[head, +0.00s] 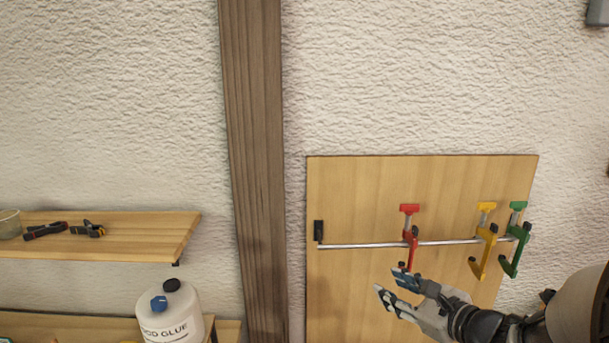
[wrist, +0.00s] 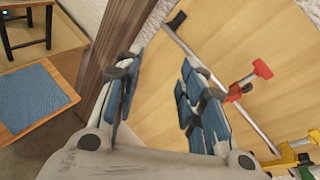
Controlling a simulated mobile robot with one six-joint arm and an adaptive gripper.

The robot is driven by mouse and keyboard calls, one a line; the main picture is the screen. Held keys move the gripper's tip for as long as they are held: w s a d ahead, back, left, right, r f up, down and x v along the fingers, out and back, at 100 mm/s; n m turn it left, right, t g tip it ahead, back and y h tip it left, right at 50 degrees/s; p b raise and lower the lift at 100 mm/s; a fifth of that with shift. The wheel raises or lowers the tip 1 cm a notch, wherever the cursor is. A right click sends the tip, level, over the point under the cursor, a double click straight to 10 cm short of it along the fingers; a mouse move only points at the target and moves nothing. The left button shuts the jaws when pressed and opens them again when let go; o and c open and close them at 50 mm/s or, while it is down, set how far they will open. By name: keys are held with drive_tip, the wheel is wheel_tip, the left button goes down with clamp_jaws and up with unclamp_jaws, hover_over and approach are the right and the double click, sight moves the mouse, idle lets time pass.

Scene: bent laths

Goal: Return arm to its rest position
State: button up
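My gripper (head: 394,290) is at the lower right in the head view, in front of the wooden wall board (head: 350,190). Its two blue-padded fingers are spread apart with nothing between them, as the wrist view also shows (wrist: 155,95). A red clamp (head: 409,232) hangs on the metal rail (head: 360,245) just above the fingers in the head view. A yellow clamp (head: 483,240) and a green clamp (head: 516,238) hang further right on the rail. The gripper appears apart from the red clamp.
A wooden post (head: 255,170) stands left of the board. Shelves at the left hold pliers (head: 90,229), a cup (head: 9,224) and a white glue jug (head: 170,315). A blue mat (wrist: 35,98) and a dark-legged stool (wrist: 28,30) show in the wrist view.

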drive_tip(key=s+a+f+n+g+y+b, duration=0.1)
drive_tip(key=s+a+f+n+g+b, duration=0.2)
drive_tip(key=s+a+n, duration=0.45)
drive_tip(key=s+a+f+n+g+y+b, duration=0.1)
drive_tip(key=s+a+n+g+b, duration=0.1)
drive_tip(key=s+a+n+g, duration=0.35)
drive_tip(key=s+d+f+n+h+b, duration=0.3)
drive_tip(key=s+n, duration=0.3)
drive_tip(key=s, duration=0.2)
drive_tip(key=s+d+f+n+h+b, duration=0.3)
drive_tip(key=s+d+f+n+h, duration=0.1)
drive_tip(key=s+n, duration=0.3)
drive_tip(key=shift+s+d+f+h, duration=0.25)
drive_tip(key=shift+s+d+h, duration=0.3)
drive_tip(key=shift+s+h, duration=0.25)
